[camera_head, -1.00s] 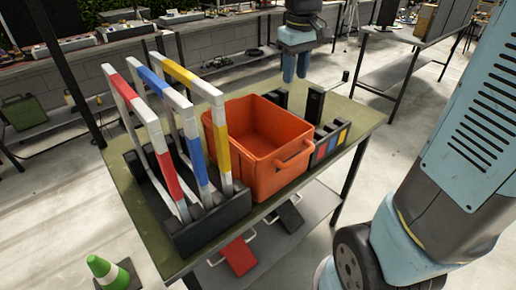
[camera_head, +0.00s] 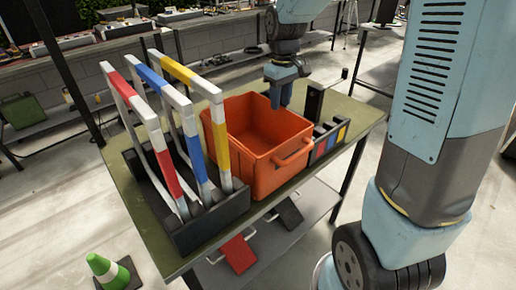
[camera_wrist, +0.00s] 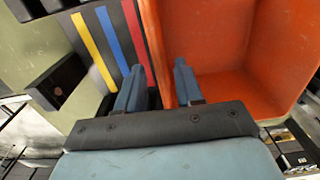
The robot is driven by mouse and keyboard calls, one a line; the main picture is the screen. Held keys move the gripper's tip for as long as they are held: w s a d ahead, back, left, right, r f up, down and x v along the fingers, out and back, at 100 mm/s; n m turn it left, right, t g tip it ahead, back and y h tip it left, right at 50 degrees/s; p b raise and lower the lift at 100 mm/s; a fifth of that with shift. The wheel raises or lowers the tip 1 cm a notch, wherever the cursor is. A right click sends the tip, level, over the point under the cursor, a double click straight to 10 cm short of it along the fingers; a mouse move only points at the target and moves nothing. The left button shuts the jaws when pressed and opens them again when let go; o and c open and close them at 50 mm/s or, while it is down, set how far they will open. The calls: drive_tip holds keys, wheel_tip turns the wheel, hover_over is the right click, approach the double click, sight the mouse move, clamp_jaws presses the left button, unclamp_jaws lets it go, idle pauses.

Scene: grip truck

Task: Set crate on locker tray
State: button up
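The orange crate (camera_head: 258,140) stands upright and open-topped on the green table, with a handle on its near right wall. In the wrist view its orange wall (camera_wrist: 212,35) and hollow inside fill the upper right. My gripper (camera_head: 281,98) points down at the crate's far right rim. In the wrist view my gripper (camera_wrist: 160,85) is open, one finger on the crate's inner side and the other outside, with the rim between them. Whether the fingers touch the wall I cannot tell. I cannot make out which thing is the locker tray.
A black rack (camera_head: 205,222) with red, blue and yellow-banded white frames stands left of the crate. A black striped holder (camera_head: 327,140) stands close on its right. A lower shelf (camera_head: 300,215) holds red and black pieces. A green cone (camera_head: 108,270) stands front left.

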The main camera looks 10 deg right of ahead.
sight(279, 113)
drive_tip(key=shift+w+a+f, duration=0.1)
drive_tip(key=shift+f, duration=2.6)
drive_tip(key=shift+c, duration=0.3)
clamp_jaws()
